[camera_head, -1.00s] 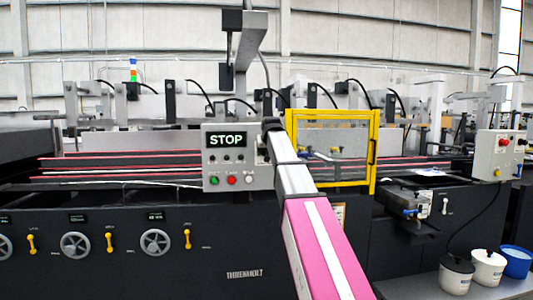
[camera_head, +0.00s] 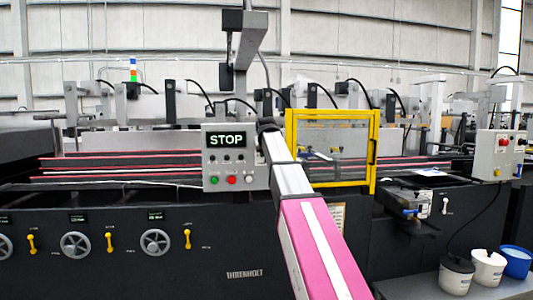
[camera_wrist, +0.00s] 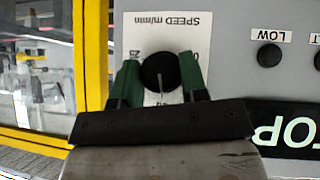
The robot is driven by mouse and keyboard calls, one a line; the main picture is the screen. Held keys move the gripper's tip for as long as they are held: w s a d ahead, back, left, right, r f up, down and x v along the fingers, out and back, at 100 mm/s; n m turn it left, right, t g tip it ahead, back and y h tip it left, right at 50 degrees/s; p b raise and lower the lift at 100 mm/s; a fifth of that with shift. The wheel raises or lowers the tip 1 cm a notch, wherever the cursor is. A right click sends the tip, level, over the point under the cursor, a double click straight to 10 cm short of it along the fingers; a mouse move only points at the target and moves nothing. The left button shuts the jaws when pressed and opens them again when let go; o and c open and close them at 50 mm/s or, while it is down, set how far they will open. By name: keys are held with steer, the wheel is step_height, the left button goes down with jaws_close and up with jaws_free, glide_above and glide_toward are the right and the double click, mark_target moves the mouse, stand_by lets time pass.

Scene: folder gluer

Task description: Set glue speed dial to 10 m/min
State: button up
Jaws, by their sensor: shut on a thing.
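The glue speed dial (camera_wrist: 159,71) is a round black knob with a pale pointer line, on a white label (camera_wrist: 168,26) reading "SPEED m/min", upside down in the wrist view. The pointer line runs down the picture from the knob's middle. A "25" shows at the label's left; other numbers are partly hidden by the fingers. My gripper (camera_wrist: 160,74) has its green fingers shut on the dial, one on each side. In the head view my arm hides the dial at the right edge of the grey control panel (camera_head: 215,174).
The panel's display (camera_head: 227,140) reads "STOP", with green, red and white buttons below. A black LOW button (camera_wrist: 269,54) is beside the dial label. A yellow guard frame (camera_head: 376,150) stands close to the right of the panel.

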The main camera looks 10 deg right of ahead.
steer(key=shift+a+f+n+t+h, duration=0.15)
steer(key=shift+n+t+h, duration=0.25)
steer(key=shift+n+h, duration=1.05)
steer(key=shift+a+n+t+h, duration=0.1)
steer(key=shift+n+t+h, duration=0.5)
steer(key=shift+h, duration=1.55)
steer(key=shift+n+g, duration=0.25)
steer(key=shift+g, duration=0.05)
steer(key=o, duration=0.9)
steer(key=v, duration=1)
steer(key=shift+s+a, duration=0.3)
